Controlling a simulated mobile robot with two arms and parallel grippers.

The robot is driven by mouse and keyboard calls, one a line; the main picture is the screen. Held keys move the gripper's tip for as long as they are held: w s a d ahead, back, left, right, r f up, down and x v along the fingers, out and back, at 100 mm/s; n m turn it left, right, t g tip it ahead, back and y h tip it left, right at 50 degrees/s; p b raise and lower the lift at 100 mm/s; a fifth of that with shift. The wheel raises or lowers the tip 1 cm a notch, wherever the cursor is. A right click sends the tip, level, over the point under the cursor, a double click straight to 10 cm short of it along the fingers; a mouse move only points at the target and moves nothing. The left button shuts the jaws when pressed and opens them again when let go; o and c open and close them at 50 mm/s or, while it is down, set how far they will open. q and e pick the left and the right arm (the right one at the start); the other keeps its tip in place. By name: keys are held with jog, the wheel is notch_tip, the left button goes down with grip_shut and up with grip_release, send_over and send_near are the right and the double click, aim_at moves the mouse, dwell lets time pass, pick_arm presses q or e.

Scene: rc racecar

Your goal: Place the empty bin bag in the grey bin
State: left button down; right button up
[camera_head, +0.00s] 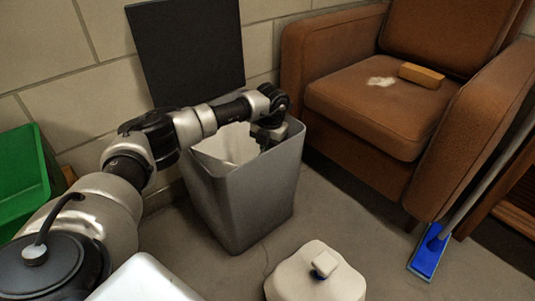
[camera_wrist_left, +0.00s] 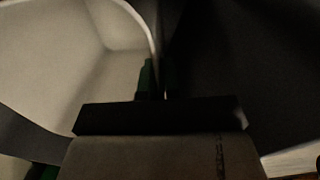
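The grey bin (camera_head: 250,195) stands upright on the floor, left of the armchair. The empty bin bag (camera_head: 222,148) shows as a pale, open, thin-walled shape inside the bin's mouth. In the left wrist view the bag (camera_wrist_left: 60,60) fills the left side, with dark space to its right. My left gripper (camera_head: 266,136) is at the bin's mouth, near its right rim. Its fingers (camera_wrist_left: 157,80) are close together, and the bag's edge runs down between them. The fingertips are partly hidden in the head view. My right gripper is in neither view.
A dark panel (camera_head: 188,50) stands upright behind the bin. A brown armchair (camera_head: 370,105) with a tan block (camera_head: 421,75) and pale crumbs is at the right. A blue-headed broom (camera_head: 428,253) leans there. A green container (camera_head: 20,180) is at the left.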

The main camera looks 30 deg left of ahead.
pick_arm(q)
jog(key=shift+f, duration=0.3)
jog(key=shift+r, duration=0.1)
jog(key=shift+f, duration=0.6)
jog(key=c, duration=1.8)
grip_release()
